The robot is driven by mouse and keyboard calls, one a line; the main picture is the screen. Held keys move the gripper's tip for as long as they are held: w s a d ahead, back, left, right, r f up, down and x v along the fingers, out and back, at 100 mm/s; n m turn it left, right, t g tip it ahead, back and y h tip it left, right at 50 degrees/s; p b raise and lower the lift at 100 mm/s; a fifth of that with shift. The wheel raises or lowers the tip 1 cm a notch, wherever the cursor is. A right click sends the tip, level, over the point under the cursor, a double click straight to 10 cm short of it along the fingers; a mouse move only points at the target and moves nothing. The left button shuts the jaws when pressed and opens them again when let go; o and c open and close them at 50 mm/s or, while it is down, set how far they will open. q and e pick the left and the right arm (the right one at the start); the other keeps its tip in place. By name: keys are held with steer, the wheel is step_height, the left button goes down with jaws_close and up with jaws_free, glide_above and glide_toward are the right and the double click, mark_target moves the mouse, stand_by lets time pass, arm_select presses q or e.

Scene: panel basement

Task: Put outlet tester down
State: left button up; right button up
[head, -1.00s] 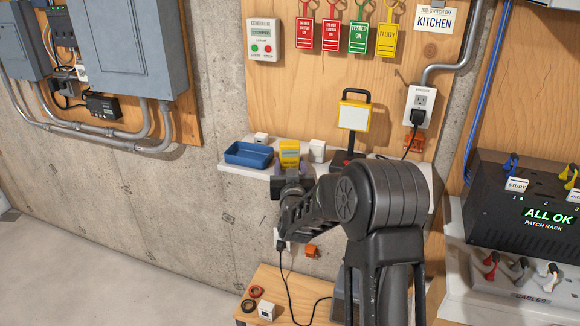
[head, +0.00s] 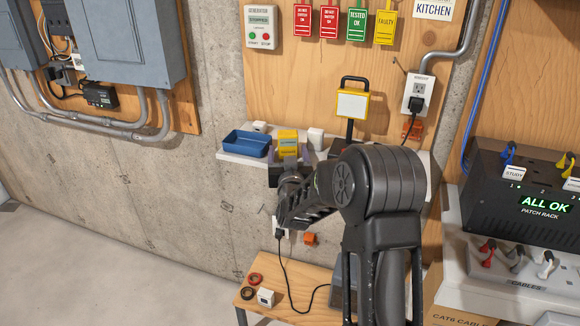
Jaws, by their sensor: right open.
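The yellow outlet tester (head: 288,139) is at the wall shelf, between a blue tray and a white block in the picture. My right gripper (head: 290,158) is open at the near side of the tester, with its dark jaws overlapping the tester's lower part. The jaws hide the tester's base, so I cannot tell whether it rests fully on the shelf or whether the fingers touch it. My left gripper is not in view.
The shelf (head: 228,157) also holds the blue tray (head: 246,145), small white blocks (head: 315,138) and a yellow work lamp (head: 352,104). Below is a wooden bench (head: 252,299) with rings and a white box. The patch rack (head: 520,205) stands at right.

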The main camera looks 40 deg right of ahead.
steer(key=shift+s+a+r, duration=0.1)
steer(key=shift+r, duration=0.35)
arm_select(q)
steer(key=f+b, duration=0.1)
steer(key=b, duration=0.1)
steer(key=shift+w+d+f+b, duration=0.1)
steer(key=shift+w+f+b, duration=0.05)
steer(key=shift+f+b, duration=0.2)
arm_select(e)
steer(key=v, duration=1.1)
steer(key=shift+s, duration=0.35)
steer(key=shift+a+f, duration=0.15)
steer(key=shift+f, duration=0.05)
